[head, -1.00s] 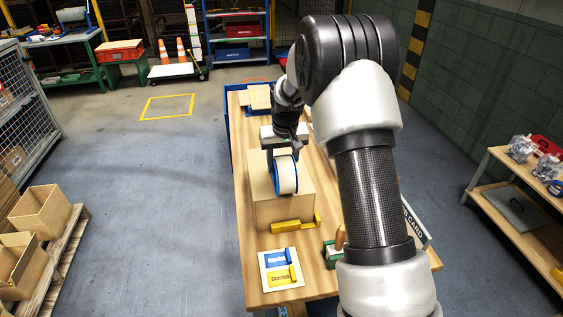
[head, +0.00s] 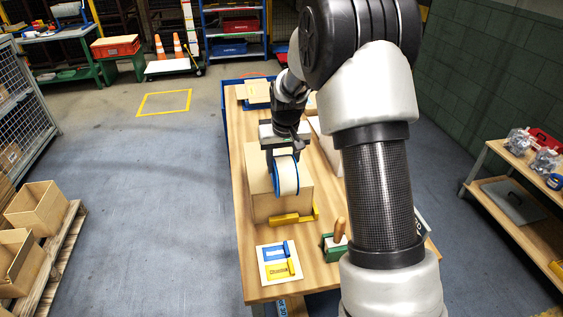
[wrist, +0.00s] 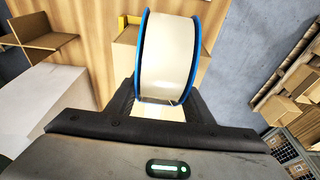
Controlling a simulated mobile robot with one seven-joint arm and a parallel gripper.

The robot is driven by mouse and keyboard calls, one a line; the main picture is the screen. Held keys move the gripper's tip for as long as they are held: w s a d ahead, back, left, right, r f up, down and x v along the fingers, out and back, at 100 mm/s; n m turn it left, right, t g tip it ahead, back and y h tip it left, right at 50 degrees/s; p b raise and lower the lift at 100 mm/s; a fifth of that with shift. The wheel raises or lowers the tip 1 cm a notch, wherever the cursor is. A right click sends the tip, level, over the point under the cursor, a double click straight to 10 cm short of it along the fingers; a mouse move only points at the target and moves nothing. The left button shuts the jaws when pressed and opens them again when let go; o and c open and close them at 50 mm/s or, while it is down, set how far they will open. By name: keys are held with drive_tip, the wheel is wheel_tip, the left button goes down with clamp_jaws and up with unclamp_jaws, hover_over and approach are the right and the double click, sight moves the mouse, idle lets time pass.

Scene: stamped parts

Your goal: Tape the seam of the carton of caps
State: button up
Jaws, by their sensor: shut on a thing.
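The carton (head: 262,203) is a closed brown box on the wooden table, in the middle of the head view. My gripper (head: 276,154) is over the carton's far part, shut on a tape roll (head: 288,175). The roll has cream tape and blue rims. It stands on edge, over the carton's top in the picture; I cannot tell whether it touches. In the wrist view the roll (wrist: 168,55) sits upright between the two dark fingers (wrist: 163,103). The roll and gripper hide much of the carton's top, and I see no tape laid on it.
A yellow bar-shaped piece (head: 292,217) lies against the carton's near side. A white card with blue and yellow pieces (head: 267,275) and a green wooden-handled tool (head: 332,245) are at the table's near end. My arm hides the table's right side. A shelf (head: 500,205) stands at right.

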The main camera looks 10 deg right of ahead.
sight(288, 183)
drive_tip(key=shift+s+b, duration=1.05)
drive_tip(key=shift+s, duration=3.1)
wheel_tip(288, 183, up, 7)
drive_tip(key=p, duration=0.5)
drive_tip(key=shift+w+r, duration=0.1)
